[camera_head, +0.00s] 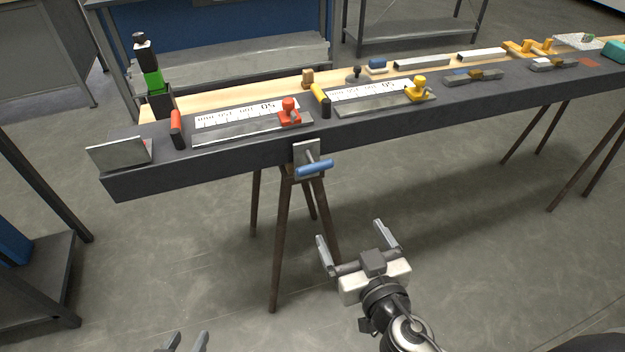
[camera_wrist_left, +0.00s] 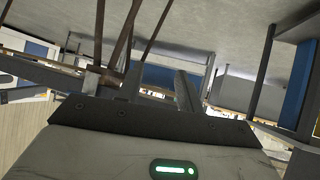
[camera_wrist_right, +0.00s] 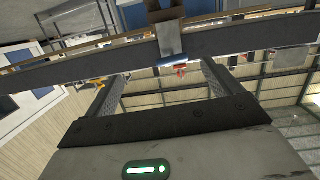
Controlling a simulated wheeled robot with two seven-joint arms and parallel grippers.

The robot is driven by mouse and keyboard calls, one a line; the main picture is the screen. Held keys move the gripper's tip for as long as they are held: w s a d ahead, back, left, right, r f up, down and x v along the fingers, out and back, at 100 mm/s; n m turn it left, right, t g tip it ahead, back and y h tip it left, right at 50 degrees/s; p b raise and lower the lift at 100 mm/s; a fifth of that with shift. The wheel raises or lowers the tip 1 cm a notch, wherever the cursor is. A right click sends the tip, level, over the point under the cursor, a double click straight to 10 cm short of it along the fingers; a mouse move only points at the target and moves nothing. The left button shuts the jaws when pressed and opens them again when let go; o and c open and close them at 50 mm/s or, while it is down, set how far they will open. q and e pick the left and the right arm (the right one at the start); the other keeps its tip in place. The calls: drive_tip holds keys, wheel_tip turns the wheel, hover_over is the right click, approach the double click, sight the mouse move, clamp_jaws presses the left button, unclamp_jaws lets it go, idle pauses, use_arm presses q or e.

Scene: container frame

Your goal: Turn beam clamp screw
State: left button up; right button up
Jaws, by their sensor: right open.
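The beam clamp has a grey metal plate (camera_head: 306,152) on the front side of the dark beam (camera_head: 230,158). Its screw carries a blue crossbar handle (camera_head: 315,168) that sticks out toward me. My right gripper (camera_head: 352,236) is open and empty, below and to the right of the handle, apart from it. In the right wrist view the handle (camera_wrist_right: 172,62) and plate (camera_wrist_right: 170,38) show ahead, beyond the gap between the fingers. My left gripper (camera_head: 186,341) is open and empty at the bottom edge, low and far from the clamp. Its arm is out of view.
On the beam top lie rulers with a red knob (camera_head: 289,110) and a yellow knob (camera_head: 416,86), plus several small tools. Brown trestle legs (camera_head: 281,245) stand under the beam. A shelf frame (camera_head: 40,270) stands at left. The floor before the beam is clear.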

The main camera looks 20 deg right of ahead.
drive_tip(key=w+a+r+t+b, duration=0.1)
drive_tip(key=t, duration=0.1)
drive_tip(key=p, duration=0.2)
approach(317, 171)
use_arm(q)
drive_tip(key=shift+s+a+r+p, duration=0.15)
drive_tip(key=shift+a+r+p, duration=0.25)
drive_tip(key=shift+p, duration=0.4)
use_arm(e)
drive_tip(key=shift+y, duration=0.3)
drive_tip(key=w, duration=1.1)
use_arm(q)
drive_tip(key=shift+d, duration=0.15)
use_arm(e)
drive_tip(key=c, duration=0.9)
